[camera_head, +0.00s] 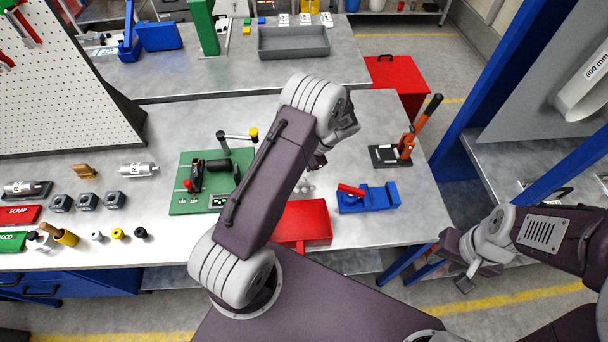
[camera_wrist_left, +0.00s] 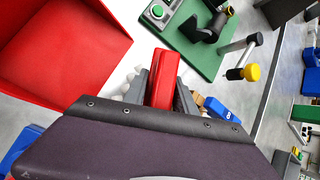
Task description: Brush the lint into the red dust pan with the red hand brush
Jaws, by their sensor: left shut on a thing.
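The red dust pan (camera_head: 305,222) lies on the grey bench near its front edge, partly behind my left arm. It fills the upper left of the left wrist view (camera_wrist_left: 60,50). White lint (camera_head: 308,188) lies on the bench just behind the pan. It also shows in the left wrist view (camera_wrist_left: 122,80), between the pan and my gripper. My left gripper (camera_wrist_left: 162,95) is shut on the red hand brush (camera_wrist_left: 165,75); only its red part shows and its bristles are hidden. In the head view, my forearm hides most of this gripper. My right gripper (camera_head: 468,268) is empty, off the bench's right end; its jaw gap is unclear.
A blue fixture (camera_head: 370,199) with a red part stands right of the pan. A green board (camera_head: 205,200) with devices stands left. A black-based stand with an orange lever (camera_head: 405,147) is at the right. Blue uprights (camera_head: 480,110) stand beyond the bench's right end.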

